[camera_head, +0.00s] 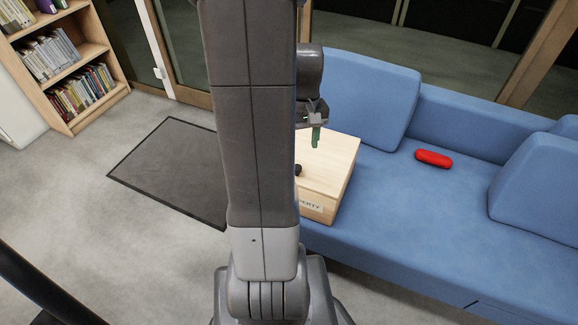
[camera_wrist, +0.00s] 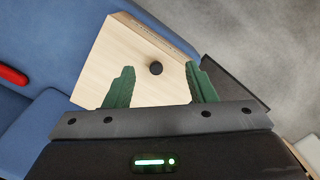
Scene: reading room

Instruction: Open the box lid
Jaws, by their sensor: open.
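A light wooden box (camera_head: 342,163) sits at the left end of the blue sofa, its flat lid closed. A label, partly hidden, with "PERTY" readable, is on its front. A round dark knob (camera_wrist: 156,68) stands on the lid; in the head view my arm partly hides the knob and the box's left side. My gripper (camera_wrist: 161,83) has two green fingers, spread apart and empty. It is above the lid, and in the wrist view the knob appears between the fingertips, apart from both. In the head view one green finger (camera_head: 316,137) shows over the box's far part.
A red case-like object (camera_head: 433,159) lies on the blue sofa (camera_head: 420,210), right of the box. Cushions (camera_head: 366,98) lean at the back. A dark mat (camera_head: 170,170) lies on the floor at left, and a bookshelf (camera_head: 65,60) stands behind it.

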